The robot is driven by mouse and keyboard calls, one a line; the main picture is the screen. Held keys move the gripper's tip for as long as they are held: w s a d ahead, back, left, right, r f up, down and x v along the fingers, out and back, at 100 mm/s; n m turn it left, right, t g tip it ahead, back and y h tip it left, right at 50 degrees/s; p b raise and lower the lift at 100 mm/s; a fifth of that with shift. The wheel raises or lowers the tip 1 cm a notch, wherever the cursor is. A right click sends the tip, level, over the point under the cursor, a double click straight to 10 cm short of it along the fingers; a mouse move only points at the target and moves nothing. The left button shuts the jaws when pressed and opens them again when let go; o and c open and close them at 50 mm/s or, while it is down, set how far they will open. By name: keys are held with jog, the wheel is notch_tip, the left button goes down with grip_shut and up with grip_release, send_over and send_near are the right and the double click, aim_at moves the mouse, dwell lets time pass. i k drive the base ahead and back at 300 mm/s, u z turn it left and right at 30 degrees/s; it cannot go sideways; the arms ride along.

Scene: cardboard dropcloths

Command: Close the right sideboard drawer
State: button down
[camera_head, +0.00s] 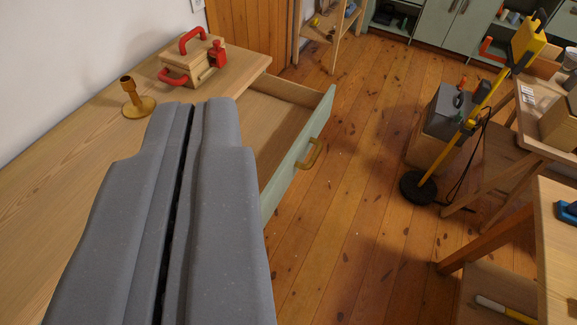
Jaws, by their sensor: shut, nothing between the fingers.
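The right sideboard drawer (297,150) is pulled out from the wooden sideboard (65,140) towards the right. Its front is pale green with a brass-coloured handle (311,153), and its inside shows bare wood. My gripper (195,102) is in the foreground, shut and empty. Its grey fingers lie together over the sideboard top in the picture and hide part of the top and the near part of the drawer. The fingertips are left of the drawer front and appear apart from the handle.
A brass candlestick (137,100) and a wooden toolbox with red handles (192,63) stand on the sideboard top. The plank floor (350,220) right of the drawer is clear. Further right are a yellow lamp stand (455,150), a grey case (448,110) and wooden tables (556,250).

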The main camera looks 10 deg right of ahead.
aim_at(281, 120)
jog(key=i, duration=0.85)
jog(key=z, duration=0.05)
